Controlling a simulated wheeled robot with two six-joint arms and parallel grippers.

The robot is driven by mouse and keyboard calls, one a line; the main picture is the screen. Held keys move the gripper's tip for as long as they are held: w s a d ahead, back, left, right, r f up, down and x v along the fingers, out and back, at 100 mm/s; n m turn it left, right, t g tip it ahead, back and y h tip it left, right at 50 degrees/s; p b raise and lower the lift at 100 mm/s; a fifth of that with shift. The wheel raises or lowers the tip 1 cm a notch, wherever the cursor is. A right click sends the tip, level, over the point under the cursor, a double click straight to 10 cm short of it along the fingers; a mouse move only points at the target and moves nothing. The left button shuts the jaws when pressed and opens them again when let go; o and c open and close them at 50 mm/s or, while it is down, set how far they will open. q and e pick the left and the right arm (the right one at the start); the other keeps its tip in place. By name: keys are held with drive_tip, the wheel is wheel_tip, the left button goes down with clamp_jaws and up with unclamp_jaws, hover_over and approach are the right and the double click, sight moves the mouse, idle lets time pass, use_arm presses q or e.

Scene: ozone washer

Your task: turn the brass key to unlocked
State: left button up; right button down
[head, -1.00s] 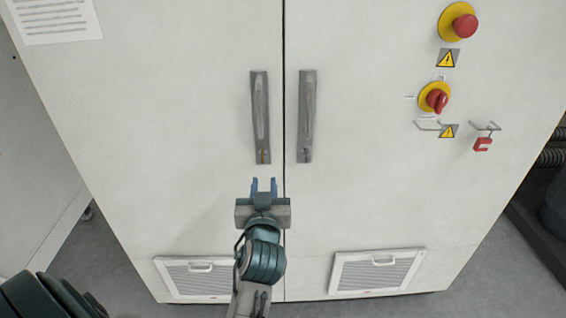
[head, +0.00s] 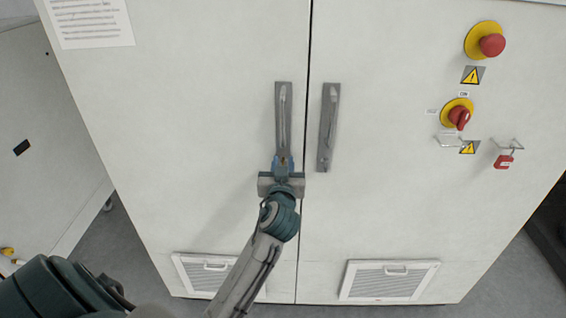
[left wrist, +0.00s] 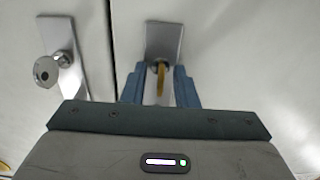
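The brass key (left wrist: 160,80) sits in a lock at the end of a grey handle plate (left wrist: 163,38) in the left wrist view. My left gripper (left wrist: 159,83) is open, with one blue finger on each side of the key and gaps showing between them. In the head view my left gripper (head: 283,162) is at the lower end of the left door handle (head: 284,108) and mostly covers the key there. My right gripper is not in view.
A red emergency button (head: 491,45), a red rotary switch (head: 459,117) and a red padlock (head: 503,161) are farther right.

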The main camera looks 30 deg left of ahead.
use_arm(q)
clamp_jaws()
